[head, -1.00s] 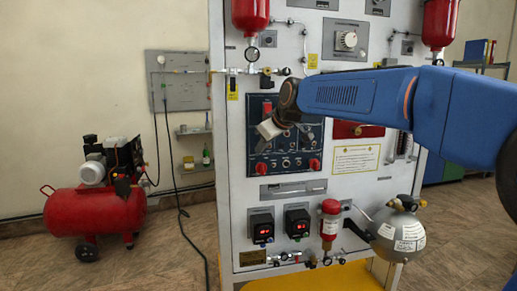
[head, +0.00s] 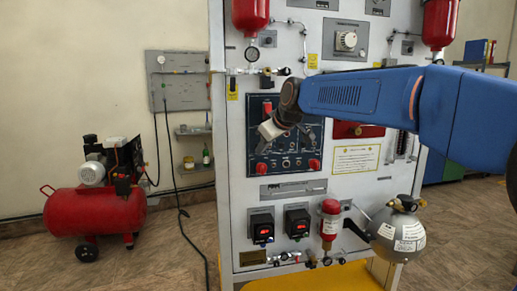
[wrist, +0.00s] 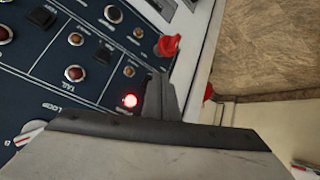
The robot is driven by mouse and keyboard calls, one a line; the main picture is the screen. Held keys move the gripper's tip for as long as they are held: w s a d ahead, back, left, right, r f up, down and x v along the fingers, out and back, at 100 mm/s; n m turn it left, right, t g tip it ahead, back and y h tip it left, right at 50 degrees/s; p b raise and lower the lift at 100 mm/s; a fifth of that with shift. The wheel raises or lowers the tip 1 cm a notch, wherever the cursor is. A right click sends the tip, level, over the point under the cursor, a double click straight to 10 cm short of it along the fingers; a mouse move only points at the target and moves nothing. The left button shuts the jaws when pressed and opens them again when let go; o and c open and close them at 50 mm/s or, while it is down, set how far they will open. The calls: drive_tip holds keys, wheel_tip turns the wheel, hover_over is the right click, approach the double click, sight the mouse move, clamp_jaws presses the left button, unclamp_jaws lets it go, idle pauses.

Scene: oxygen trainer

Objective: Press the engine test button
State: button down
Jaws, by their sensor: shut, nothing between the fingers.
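The dark blue control panel (head: 262,161) is on the front of the white trainer cabinet, with small buttons, lamps and red knobs. My gripper (head: 265,133) is in front of its left part and hides some controls. In the wrist view my gripper's fingers (wrist: 160,95) are shut and empty, close to the panel (wrist: 40,75). A small round light (wrist: 130,100) glows red just left of the fingertips. Labels such as "TAIL" and "LOOP" show there, rotated. I cannot tell which control is the engine test button, or whether the fingertips touch anything.
A red knob (wrist: 168,45) sits beyond the fingertips near the panel edge. Red cylinders (head: 250,15) hang above, and a red bottle (head: 329,217) and grey sphere (head: 397,238) are lower right. A red compressor (head: 95,208) stands on the floor at left.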

drive_tip(key=shift+s, duration=0.2)
drive_tip(key=shift+s+d, duration=0.1)
drive_tip(key=shift+s, duration=0.05)
drive_tip(key=s, duration=0.2)
drive_tip(key=s+d, duration=0.1)
drive_tip(key=s, duration=0.1)
drive_tip(key=shift+s+d, duration=0.15)
drive_tip(key=shift+s, duration=0.1)
idle(0.3)
idle(0.4)
drive_tip(key=s+d+f+m+g+h, duration=0.1)
drive_tip(key=s+d+f+m, duration=0.3)
drive_tip(key=s+d, duration=0.5)
drive_tip(key=s+d+f+m+h, duration=0.1)
drive_tip(key=s+d+f+h, duration=0.1)
drive_tip(key=s+d+f, duration=0.55)
drive_tip(key=s+d+f+m+g+h, duration=0.1)
drive_tip(key=s+d+f+m, duration=0.3)
drive_tip(key=s+d, duration=0.55)
drive_tip(key=s+d+f+m, duration=0.1)
drive_tip(key=s+d+f, duration=0.1)
drive_tip(key=s+f, duration=0.3)
drive_tip(key=s+d+f+g+h, duration=0.1)
drive_tip(key=s+d+f, duration=0.2)
drive_tip(key=s+f, duration=0.3)
drive_tip(key=shift+s+d+m, duration=0.3)
drive_tip(key=shift+s+m, duration=0.1)
drive_tip(key=shift+s, duration=0.05)
